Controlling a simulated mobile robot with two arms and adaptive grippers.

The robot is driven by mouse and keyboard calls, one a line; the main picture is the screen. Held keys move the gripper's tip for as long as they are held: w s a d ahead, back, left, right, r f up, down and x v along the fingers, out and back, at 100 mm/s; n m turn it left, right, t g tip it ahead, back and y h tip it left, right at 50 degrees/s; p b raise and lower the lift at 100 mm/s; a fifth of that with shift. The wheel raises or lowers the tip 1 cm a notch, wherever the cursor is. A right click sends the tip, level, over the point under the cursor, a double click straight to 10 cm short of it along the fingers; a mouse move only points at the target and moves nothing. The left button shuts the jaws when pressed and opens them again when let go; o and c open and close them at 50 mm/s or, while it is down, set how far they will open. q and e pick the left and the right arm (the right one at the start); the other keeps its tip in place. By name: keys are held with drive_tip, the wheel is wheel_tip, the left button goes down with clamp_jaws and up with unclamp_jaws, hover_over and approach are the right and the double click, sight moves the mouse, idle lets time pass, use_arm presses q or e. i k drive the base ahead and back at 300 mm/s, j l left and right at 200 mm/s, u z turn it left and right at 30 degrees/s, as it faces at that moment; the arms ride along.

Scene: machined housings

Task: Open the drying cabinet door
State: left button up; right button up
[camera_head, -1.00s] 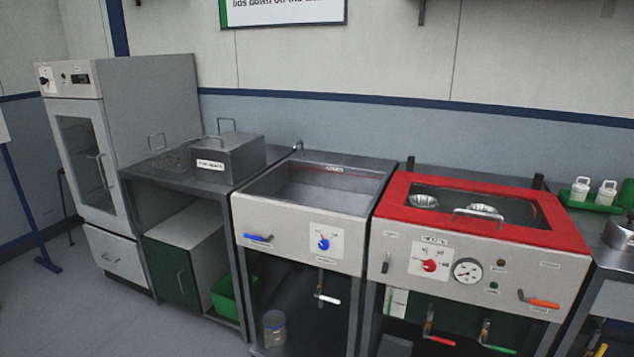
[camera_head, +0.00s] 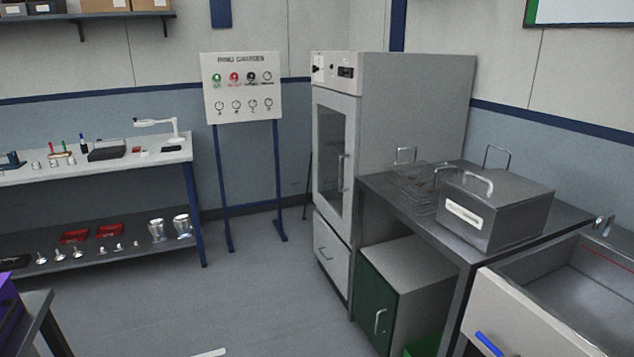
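The drying cabinet (camera_head: 415,140) is a tall grey unit in the corner, right of the middle of the head view. Its front faces left. The cabinet door (camera_head: 321,208) has a white frame and a dark glass pane, and it looks shut. A vertical bar handle (camera_head: 341,172) sits on the door's right side. Above the door is a control panel with a dark display. Below it is a white drawer that looks shut. Neither of my grippers is in view.
A metal table (camera_head: 468,252) with a wire basket and a lidded metal box stands right of the cabinet, over a green-doored cupboard (camera_head: 376,297). A sink unit is at lower right. A panel stand (camera_head: 243,88) and a workbench (camera_head: 100,165) are left. The floor (camera_head: 225,300) before the cabinet is clear.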

sight(350, 105)
drive_tip(key=i+j, duration=0.25)
drive_tip(key=i, duration=0.3)
drive_tip(key=i+j+u, duration=0.15)
drive_tip(key=i, duration=0.35)
drive_tip(key=i+j, duration=0.3)
drive_tip(key=i, duration=0.25)
